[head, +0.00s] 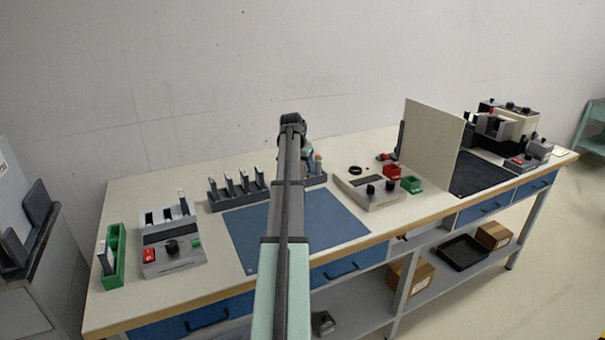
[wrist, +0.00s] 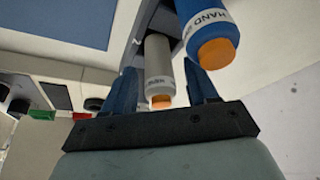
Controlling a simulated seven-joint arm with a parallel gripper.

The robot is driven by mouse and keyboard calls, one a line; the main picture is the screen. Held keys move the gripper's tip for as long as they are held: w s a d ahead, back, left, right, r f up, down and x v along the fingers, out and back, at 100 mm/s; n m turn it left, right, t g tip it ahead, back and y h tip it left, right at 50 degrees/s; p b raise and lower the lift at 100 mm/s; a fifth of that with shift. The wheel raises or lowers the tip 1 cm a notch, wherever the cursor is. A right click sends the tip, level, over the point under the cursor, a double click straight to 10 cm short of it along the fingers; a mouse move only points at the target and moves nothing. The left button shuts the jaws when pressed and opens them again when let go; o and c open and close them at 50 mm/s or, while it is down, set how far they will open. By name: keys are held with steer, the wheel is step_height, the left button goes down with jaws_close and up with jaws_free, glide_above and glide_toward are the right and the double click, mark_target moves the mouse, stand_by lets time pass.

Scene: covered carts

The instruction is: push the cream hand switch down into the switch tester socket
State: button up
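The cream hand switch (wrist: 158,62) is a pale cylinder with an orange end and small print on a band. It stands in a dark grey rack (wrist: 134,42), whose end also shows in the head view (head: 316,181). My gripper (wrist: 162,82) is open, one finger on each side of the cream switch, with small gaps visible. In the head view my arm hides most of the gripper and this switch. A grey box with slots, a black knob and red and green parts (head: 174,258) stands at the left. A similar box (head: 367,193) stands right of my arm. I cannot tell which holds the tester socket.
A blue switch marked HAND (wrist: 208,32) stands close beside the cream one. A rack with several dark pieces (head: 238,197) is left of my arm. A green tray (head: 113,279) is at the far left. A beige upright panel (head: 431,142) stands right. The blue mat (head: 245,232) is clear.

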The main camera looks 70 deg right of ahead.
steer(key=c, duration=1)
steer(key=shift+r, duration=0.15)
steer(key=shift+r, duration=0.3)
steer(key=r, duration=0.8)
steer(key=shift+d+r, duration=0.25)
steer(key=shift+r, duration=0.1)
steer(key=s+d+r+n, duration=0.1)
steer(key=s+d, duration=0.2)
steer(key=d, duration=0.2)
steer(key=s+d+r, duration=0.1)
steer(key=s+d, duration=0.2)
steer(key=d, duration=0.3)
steer(key=s+a+m, duration=0.1)
steer(key=s, duration=1.1)
steer(key=shift+s+f, duration=0.2)
steer(key=shift+f, duration=2.45)
